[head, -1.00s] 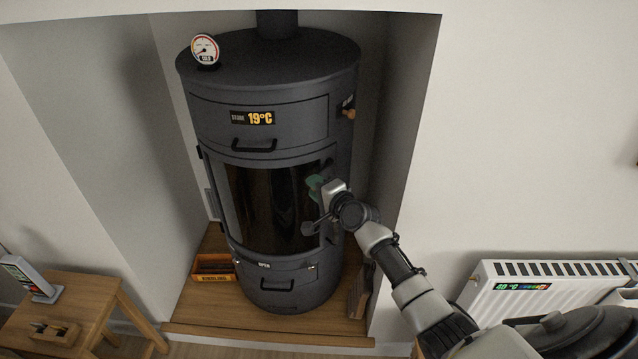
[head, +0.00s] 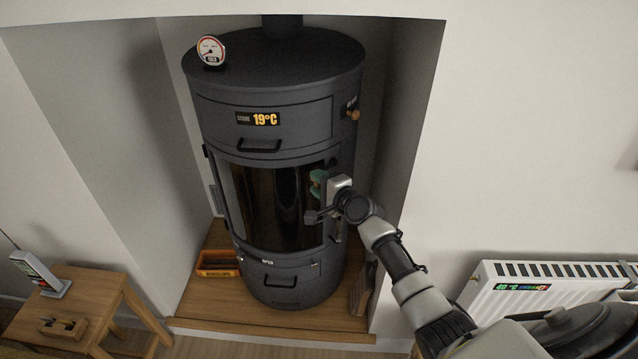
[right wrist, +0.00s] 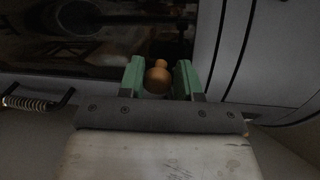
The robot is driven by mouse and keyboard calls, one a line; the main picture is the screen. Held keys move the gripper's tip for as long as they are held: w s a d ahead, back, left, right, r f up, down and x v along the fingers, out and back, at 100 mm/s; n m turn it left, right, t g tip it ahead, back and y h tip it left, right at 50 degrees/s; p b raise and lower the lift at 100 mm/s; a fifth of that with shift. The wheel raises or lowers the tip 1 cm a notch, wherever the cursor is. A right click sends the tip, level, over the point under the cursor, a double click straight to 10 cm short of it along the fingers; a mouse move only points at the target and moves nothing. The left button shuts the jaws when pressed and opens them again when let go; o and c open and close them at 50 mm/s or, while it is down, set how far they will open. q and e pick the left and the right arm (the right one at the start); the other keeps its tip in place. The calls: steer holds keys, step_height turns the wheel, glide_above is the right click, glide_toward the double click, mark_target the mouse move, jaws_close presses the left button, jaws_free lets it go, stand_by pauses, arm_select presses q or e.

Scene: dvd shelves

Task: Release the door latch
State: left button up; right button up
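The door latch shows in the right wrist view as a round wooden knob (right wrist: 158,77). It lies between the two green fingers of my right gripper (right wrist: 163,78). The fingers are apart, with the knob between their tips; I see no clear grip on it. In the head view my right gripper (head: 317,184) is at the right edge of the stove's glass door (head: 268,205), and it hides the knob there. The door looks closed against the dark grey stove (head: 285,92). My left gripper is not in view.
The stove stands in an alcove on a wooden hearth (head: 270,333). An orange kindling box (head: 218,272) is at its left. A small wooden table (head: 90,285) is at the lower left. A white radiator (head: 540,290) is at the right. Another wooden knob (head: 353,115) is higher on the stove.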

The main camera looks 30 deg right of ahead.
steer(key=o, duration=0.3)
steer(key=shift+s, duration=0.1)
steer(key=v, duration=1)
steer(key=shift+s+d, duration=0.1)
steer(key=shift+s, duration=0.25)
